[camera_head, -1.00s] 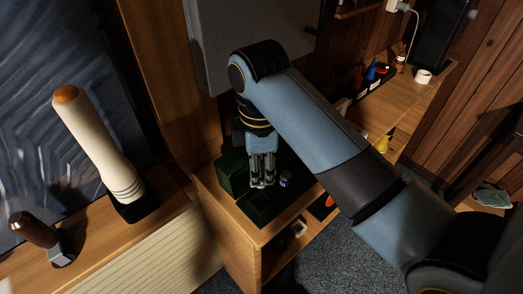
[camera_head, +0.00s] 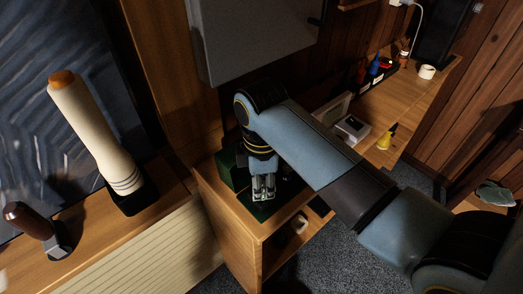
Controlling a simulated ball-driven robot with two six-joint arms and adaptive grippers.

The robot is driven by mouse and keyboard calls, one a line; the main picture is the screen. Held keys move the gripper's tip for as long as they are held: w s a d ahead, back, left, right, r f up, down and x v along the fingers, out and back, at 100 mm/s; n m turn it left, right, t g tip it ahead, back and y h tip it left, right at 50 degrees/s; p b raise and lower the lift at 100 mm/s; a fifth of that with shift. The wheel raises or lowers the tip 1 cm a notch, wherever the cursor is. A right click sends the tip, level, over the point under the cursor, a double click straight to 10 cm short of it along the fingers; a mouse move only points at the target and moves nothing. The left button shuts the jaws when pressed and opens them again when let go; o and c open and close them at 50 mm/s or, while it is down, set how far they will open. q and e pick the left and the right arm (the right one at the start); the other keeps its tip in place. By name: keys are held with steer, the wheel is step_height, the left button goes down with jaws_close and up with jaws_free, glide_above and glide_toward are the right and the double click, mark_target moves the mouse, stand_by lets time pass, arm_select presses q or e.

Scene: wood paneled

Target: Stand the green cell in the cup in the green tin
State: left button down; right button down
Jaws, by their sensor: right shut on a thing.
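My right gripper (camera_head: 263,189) points down over the cabinet top at the centre, its fingers close together. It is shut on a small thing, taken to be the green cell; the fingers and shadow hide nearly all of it. A dark green tin (camera_head: 228,168) stands at the left of the cabinet top, beside the gripper, partly behind my arm. A dark green surface (camera_head: 262,210) lies below the fingertips. I cannot make out the cup or the tin's inside. My left gripper is out of view.
The wooden cabinet (camera_head: 238,225) has an open shelf below. A grey panel (camera_head: 255,38) hangs above my wrist. A cream bottle-like object (camera_head: 95,135) stands on the left ledge. A shelf at the right holds a yellow cone (camera_head: 386,139) and a white roll (camera_head: 427,71).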

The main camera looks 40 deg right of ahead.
steer(key=shift+f, duration=0.35)
stand_by(0.4)
steer(key=c, duration=0.7)
jaws_free()
step_height(320, 180, up, 12)
stand_by(0.5)
